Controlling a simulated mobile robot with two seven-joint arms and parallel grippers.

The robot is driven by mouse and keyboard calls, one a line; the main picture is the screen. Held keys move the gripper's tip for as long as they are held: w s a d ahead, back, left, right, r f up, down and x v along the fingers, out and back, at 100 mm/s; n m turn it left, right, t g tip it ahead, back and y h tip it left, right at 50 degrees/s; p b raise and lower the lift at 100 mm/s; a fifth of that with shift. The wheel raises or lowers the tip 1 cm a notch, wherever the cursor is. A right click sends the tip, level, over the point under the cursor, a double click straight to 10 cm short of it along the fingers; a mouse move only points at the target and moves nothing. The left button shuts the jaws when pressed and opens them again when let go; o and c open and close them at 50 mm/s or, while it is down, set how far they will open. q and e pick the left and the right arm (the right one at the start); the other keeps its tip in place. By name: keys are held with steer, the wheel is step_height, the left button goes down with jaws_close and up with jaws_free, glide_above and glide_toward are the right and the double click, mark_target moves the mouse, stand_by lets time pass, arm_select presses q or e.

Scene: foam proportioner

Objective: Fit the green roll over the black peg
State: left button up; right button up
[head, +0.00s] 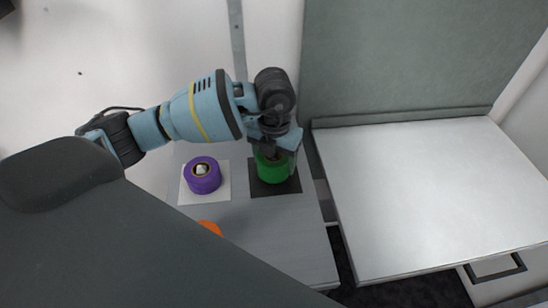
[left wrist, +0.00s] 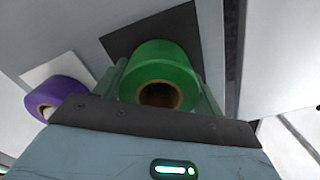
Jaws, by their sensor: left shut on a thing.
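The green roll (head: 272,170) is at the black square (head: 286,187) on the grey table. My left gripper (head: 272,151) reaches down from above and is shut on it. In the left wrist view the green roll (left wrist: 160,62) sits between the two fingers, its brown core facing the camera. The inside of the core is dark, and I cannot make out the black peg there. I cannot tell whether the roll is around the peg or above it. My right gripper is not in view.
A purple roll (head: 203,178) stands on a white square (head: 216,196) to the left, with something white in its core. An orange thing (head: 210,227) is partly hidden by my dark body part. An empty white worktop (head: 420,190) lies to the right, beyond a gap.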

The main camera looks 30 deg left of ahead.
arm_select(q)
steer(key=shift+f, duration=0.65)
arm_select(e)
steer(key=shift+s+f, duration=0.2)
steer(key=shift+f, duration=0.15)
arm_select(q)
steer(key=o, duration=0.8)
steer(key=shift+c, duration=0.2)
steer(key=shift+r, duration=0.1)
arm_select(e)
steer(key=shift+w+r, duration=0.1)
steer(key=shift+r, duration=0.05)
arm_select(q)
steer(key=shift+r+p, duration=2.35)
steer(key=shift+r, duration=3.15)
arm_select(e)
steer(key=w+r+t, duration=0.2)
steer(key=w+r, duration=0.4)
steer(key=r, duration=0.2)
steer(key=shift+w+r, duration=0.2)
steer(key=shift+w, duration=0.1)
arm_select(q)
steer(key=shift+s+f, duration=0.1)
steer(key=shift+f, duration=0.05)
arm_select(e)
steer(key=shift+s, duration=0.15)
